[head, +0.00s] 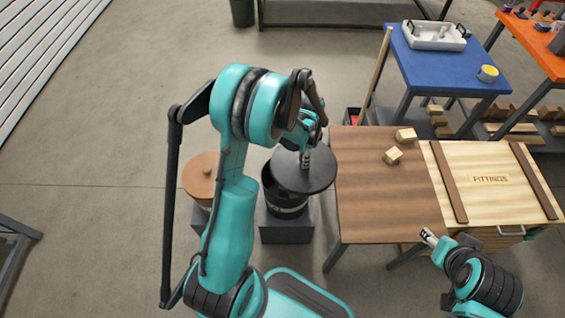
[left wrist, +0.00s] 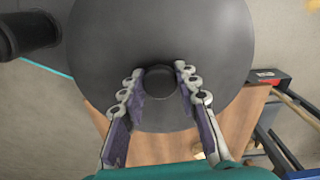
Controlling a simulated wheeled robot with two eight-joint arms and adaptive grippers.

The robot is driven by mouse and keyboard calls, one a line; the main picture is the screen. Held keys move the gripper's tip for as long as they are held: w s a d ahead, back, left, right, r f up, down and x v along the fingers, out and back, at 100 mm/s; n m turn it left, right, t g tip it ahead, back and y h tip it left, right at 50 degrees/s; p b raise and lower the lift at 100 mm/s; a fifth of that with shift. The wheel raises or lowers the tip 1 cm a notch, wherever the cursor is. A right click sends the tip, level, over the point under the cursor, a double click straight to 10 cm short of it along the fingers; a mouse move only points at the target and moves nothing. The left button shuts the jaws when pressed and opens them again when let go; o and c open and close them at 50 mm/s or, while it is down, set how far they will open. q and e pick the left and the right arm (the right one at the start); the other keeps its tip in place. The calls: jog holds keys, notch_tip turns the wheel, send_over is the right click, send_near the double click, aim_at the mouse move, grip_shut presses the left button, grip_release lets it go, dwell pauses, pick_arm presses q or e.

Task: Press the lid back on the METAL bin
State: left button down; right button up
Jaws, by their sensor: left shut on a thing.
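The dark grey round lid (head: 318,177) is held by its knob in my left gripper (head: 306,160). The left wrist view shows the gripper fingers (left wrist: 159,75) on both sides of the knob (left wrist: 160,84), in the middle of the lid (left wrist: 210,35). The dark metal bin (head: 285,208) stands on a grey block, with its open mouth partly visible at the left of the lid. The lid is above the bin and shifted right of its mouth, overlapping the wooden table edge in the picture. My right gripper (head: 428,237) is by the table's front edge, away from the bin.
A bin with a brown lid (head: 201,177) stands left of the metal bin, partly behind my left arm. A blue table (head: 440,65) stands behind.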

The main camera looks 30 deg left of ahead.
pick_arm(q)
jog(key=w+a+f+m+b, duration=0.1)
jog(key=a+f+m, duration=0.3)
jog(key=f, duration=0.4)
jog(key=w+a+f+m+b, duration=0.1)
jog(key=a+f+m+b, duration=0.3)
jog(key=f, duration=0.5)
jog(key=shift+w+m, duration=0.2)
jog(key=shift+m, duration=1.1)
jog(key=shift+f, duration=0.15)
dwell(0.4)
jog(key=c, duration=0.6)
grip_release()
jog(key=shift+o, duration=0.2)
